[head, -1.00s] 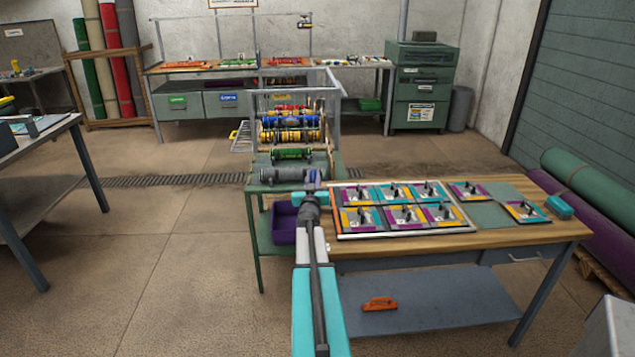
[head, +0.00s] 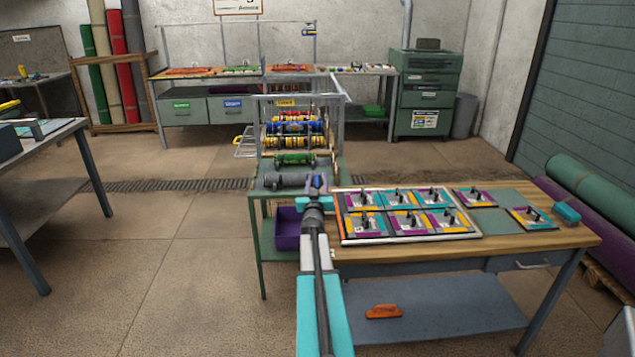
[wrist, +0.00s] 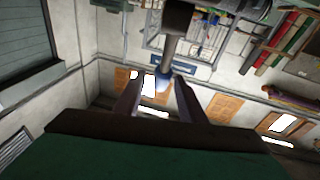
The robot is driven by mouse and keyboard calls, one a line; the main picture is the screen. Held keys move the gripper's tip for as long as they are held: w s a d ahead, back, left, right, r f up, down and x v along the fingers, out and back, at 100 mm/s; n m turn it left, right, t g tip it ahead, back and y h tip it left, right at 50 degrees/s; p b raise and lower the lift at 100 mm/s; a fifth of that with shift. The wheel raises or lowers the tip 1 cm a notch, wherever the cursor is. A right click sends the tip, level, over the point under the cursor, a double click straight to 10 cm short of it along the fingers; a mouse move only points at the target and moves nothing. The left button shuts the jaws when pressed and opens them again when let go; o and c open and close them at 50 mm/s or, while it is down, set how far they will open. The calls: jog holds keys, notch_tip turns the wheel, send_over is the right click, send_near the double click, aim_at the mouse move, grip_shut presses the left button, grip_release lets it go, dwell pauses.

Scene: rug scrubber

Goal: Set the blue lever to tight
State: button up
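A blue-ended lever (head: 318,182) stands at the right front corner of the green-framed roller machine (head: 262,185), beside the grey front roller. My gripper (head: 316,192) is just in front of it in the head view and partly hides it. In the wrist view, the blue end (wrist: 165,80) on a grey shaft shows between the tips of my gripper (wrist: 158,92). The two fingers stand apart, and the blue end lies nearer the right one. I cannot tell whether either finger touches it. No tight marking can be read.
Right of the machine, a wooden table (head: 400,255) carries a framed tray (head: 385,238) of coloured panels and a teal block (head: 567,212). A purple bin (head: 290,228) sits low under the machine. An orange tool (head: 383,311) lies on the lower shelf.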

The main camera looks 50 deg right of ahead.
aim_at(318, 186)
jog(key=shift+r, duration=0.2)
jog(key=shift+r, duration=0.55)
jog(key=shift+s+a+r, duration=0.15)
jog(key=shift+r, duration=0.4)
jog(key=shift+s+a+r, duration=0.15)
jog(key=shift+r, duration=0.35)
jog(key=s+a+r+p, duration=0.1)
jog(key=s+a, duration=0.8)
jog(key=a, duration=0.2)
jog(key=shift+s+a+r+p, duration=0.25)
jog(key=shift+s+p, duration=0.15)
